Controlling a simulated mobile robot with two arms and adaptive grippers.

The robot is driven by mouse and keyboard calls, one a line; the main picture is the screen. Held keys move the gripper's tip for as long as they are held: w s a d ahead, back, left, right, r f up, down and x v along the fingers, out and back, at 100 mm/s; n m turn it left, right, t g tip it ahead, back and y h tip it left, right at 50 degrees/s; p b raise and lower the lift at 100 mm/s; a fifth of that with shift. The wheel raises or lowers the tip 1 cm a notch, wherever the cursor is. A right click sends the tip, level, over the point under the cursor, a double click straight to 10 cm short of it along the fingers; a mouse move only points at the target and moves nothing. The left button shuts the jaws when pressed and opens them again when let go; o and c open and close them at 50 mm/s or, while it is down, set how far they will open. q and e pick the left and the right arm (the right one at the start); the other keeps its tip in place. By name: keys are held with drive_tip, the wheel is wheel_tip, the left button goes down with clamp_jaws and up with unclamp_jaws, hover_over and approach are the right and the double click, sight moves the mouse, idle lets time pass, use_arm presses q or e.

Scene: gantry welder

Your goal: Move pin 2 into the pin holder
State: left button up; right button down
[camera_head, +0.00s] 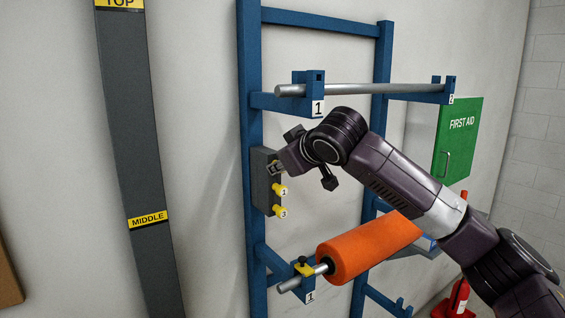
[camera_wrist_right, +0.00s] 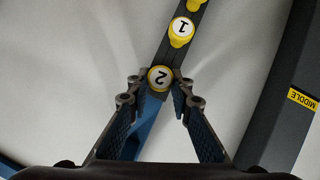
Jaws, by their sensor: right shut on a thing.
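The pin holder (camera_head: 262,180) is a dark grey block on the blue rack's left post. Yellow pin 1 (camera_head: 279,190) and yellow pin 3 (camera_head: 278,210) stick out of it. My right gripper (camera_head: 275,168) is at the holder's upper part, above pin 1. In the right wrist view, yellow pin 2 (camera_wrist_right: 159,77) sits between the fingertips of my right gripper (camera_wrist_right: 159,88), shut on it. My left gripper is out of view.
A bare steel rod (camera_head: 350,89) rests on the rack's upper brackets. A green first aid box (camera_head: 458,138) hangs at right. Free wall lies left of the rack.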

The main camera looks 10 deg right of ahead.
drive_tip(key=shift+r, duration=0.2)
drive_tip(key=c, duration=2)
unclamp_jaws()
drive_tip(key=o, duration=0.3)
drive_tip(key=shift+w, duration=0.15)
drive_tip(key=shift+o, duration=0.2)
drive_tip(key=shift+f, duration=0.1)
drive_tip(key=shift+a, duration=0.15)
